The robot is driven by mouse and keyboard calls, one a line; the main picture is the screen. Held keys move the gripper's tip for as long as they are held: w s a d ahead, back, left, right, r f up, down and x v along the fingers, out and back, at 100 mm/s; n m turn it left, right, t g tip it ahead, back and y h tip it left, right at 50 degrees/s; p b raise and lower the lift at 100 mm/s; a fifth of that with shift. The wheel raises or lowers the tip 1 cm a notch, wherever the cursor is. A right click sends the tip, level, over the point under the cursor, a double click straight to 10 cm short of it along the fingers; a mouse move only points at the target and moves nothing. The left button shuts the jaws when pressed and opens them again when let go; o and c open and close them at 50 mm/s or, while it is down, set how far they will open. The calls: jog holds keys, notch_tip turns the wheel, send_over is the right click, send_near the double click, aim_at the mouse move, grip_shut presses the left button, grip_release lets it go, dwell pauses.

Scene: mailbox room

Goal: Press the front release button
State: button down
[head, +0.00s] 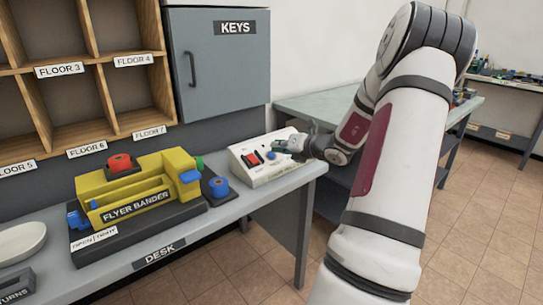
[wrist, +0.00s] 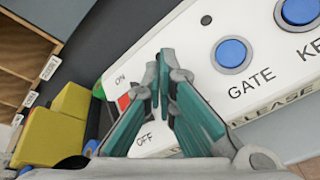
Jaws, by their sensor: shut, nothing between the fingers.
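A white control box (head: 262,173) sits at the right end of the desk. In the wrist view its white panel (wrist: 185,45) carries a blue button (wrist: 231,53) labelled GATE and a second blue button (wrist: 300,10) with a cut-off label starting "KE". A red switch (wrist: 124,102) stands between ON and OFF marks. The word RELEASE shows partly on the box's edge. I can read no FRONT label; my fingers cover part of the panel. My gripper (head: 286,146) is shut and empty over the box, its tips (wrist: 160,72) left of the GATE button. Contact cannot be told.
A yellow flyer bander (head: 140,190) with red and blue knobs stands left of the box on the desk (head: 225,215). A grey KEYS cabinet (head: 222,75) hangs above. Wooden pigeonholes (head: 85,85) fill the left wall. A green-topped table (head: 320,108) stands behind.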

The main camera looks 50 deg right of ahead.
jog(key=shift+f, duration=0.1)
jog(key=shift+w+f, duration=0.2)
jog(key=shift+f, duration=0.05)
dwell(0.3)
jog(key=shift+w+d+f+b, duration=0.1)
jog(key=shift+w+f+b, duration=0.05)
jog(key=shift+f+b, duration=0.2)
dwell(0.7)
dwell(0.3)
jog(key=shift+s+r+p, duration=0.35)
jog(key=shift+r+p, duration=0.35)
jog(key=shift+p, duration=0.15)
jog(key=shift+r, duration=0.1)
jog(key=r+p, duration=0.1)
jog(key=s+r+p, duration=0.1)
jog(key=r+p, duration=0.1)
jog(key=s+r+p, duration=0.1)
jog(key=shift+s+a+r, duration=0.1)
jog(key=shift+a+r, duration=0.05)
jog(key=shift+a, duration=0.2)
dwell(0.5)
